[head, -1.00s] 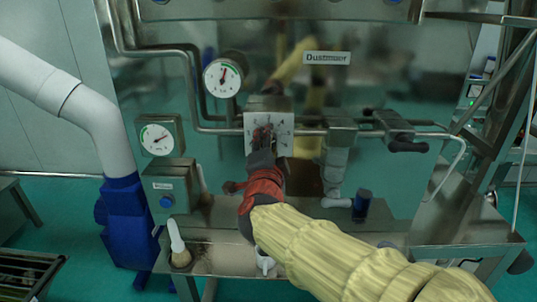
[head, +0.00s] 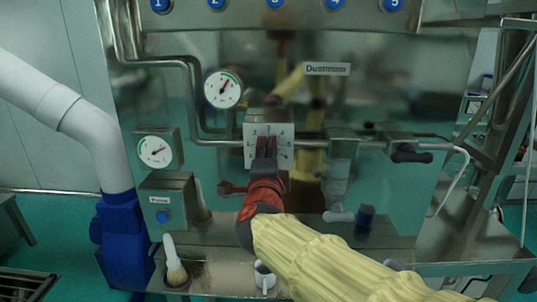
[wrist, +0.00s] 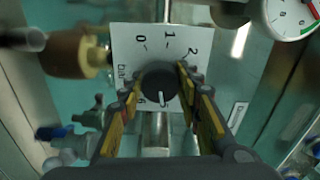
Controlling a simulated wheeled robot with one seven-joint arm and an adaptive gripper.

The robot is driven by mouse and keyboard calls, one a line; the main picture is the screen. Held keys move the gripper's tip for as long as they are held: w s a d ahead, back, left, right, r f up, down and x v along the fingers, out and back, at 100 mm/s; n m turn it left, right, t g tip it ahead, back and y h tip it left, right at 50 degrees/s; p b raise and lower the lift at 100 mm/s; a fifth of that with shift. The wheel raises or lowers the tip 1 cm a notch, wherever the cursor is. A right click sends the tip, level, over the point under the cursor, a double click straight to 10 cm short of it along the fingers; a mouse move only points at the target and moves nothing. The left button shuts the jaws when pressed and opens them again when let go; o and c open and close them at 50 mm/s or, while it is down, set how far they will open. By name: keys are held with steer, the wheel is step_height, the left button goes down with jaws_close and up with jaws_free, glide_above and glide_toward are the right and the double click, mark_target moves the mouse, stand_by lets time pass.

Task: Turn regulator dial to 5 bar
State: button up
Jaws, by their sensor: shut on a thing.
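The regulator's dial plate (head: 249,130) is a white square with black numbers, fixed to the pipework in the middle of the steel panel. My gripper (head: 266,145) reaches the plate from below. In the wrist view my gripper (wrist: 158,84) has its yellow-padded fingers on either side of the knob, shut on it.
A round gauge (head: 223,89) hangs above left of the dial, and a second gauge (head: 155,151) is lower left. Horizontal pipes and a dark-handled valve (head: 410,157) lie to the right. A brush (head: 175,262) stands on the ledge below. Numbered blue buttons (head: 275,4) line the top.

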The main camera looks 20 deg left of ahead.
steer(key=shift+f, duration=0.1)
steer(key=o, duration=1.2)
steer(key=shift+c, duration=0.2)
steer(key=shift+s, duration=0.1)
steer(key=v, duration=1.1)
steer(key=shift+s+d, duration=0.2)
steer(key=shift+s, duration=0.2)
